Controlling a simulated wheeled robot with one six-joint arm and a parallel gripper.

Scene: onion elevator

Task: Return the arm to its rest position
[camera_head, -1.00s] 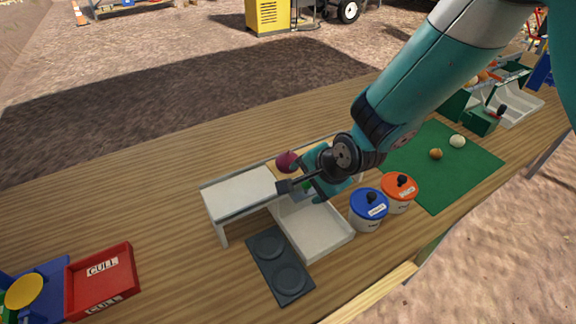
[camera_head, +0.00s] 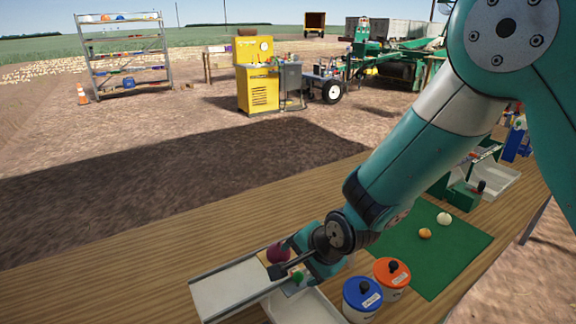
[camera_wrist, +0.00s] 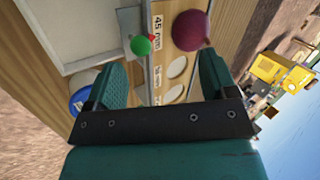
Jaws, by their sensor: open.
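My arm reaches from the upper right over the wooden bench. My gripper (camera_head: 300,268) is low over the sizing device, and its two teal fingers (camera_wrist: 162,78) stand apart in the wrist view with nothing between them. A dark red onion (camera_head: 278,252) sits just beyond the fingers; it also shows in the wrist view (camera_wrist: 191,29). A small green ball-like knob (camera_wrist: 140,45) is near the left finger. A board with round holes and a "45 mm" label (camera_wrist: 158,40) lies beyond the fingers. The gripper partly hides the device in the head view.
A blue-lidded jar (camera_head: 362,292) and an orange-lidded jar (camera_head: 391,271) stand close right of the gripper. A green mat (camera_head: 450,262) holds two small onions. A white platform (camera_head: 235,288) is at the left. The bench's left part (camera_head: 90,285) is clear.

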